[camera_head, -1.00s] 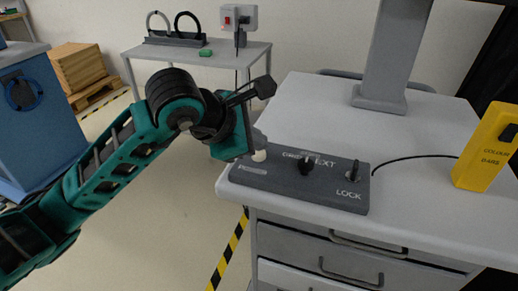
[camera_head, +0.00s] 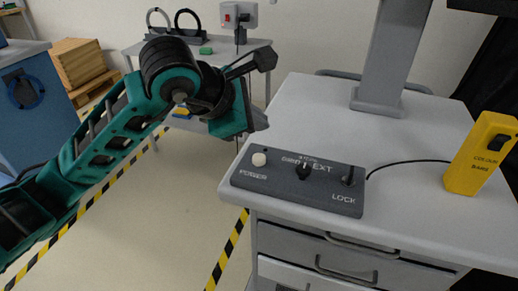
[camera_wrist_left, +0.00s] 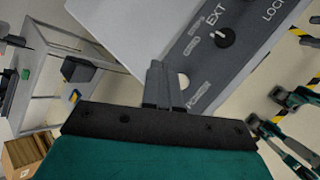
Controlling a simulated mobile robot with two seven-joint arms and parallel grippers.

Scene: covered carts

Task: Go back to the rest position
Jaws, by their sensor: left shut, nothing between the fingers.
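My left gripper (camera_head: 260,118) is shut and empty. It hangs in the air just left of the cart top, above and apart from the grey control box (camera_head: 270,189). The box has a white button (camera_head: 259,159) at its left end marked POWER, a black knob (camera_head: 304,171) in the middle, and a lock switch (camera_head: 348,177) at the right. In the left wrist view my shut fingers (camera_wrist_left: 161,85) point toward the control box (camera_wrist_left: 230,50), with the white button partly showing beside them.
The control box sits on the white cart (camera_head: 295,115) with drawers, near a grey column (camera_head: 385,60). A yellow device (camera_head: 480,155) is at the right, with a cable to the box. A table (camera_head: 255,50), a blue cabinet (camera_head: 40,110) and a wooden crate (camera_head: 78,62) stand behind.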

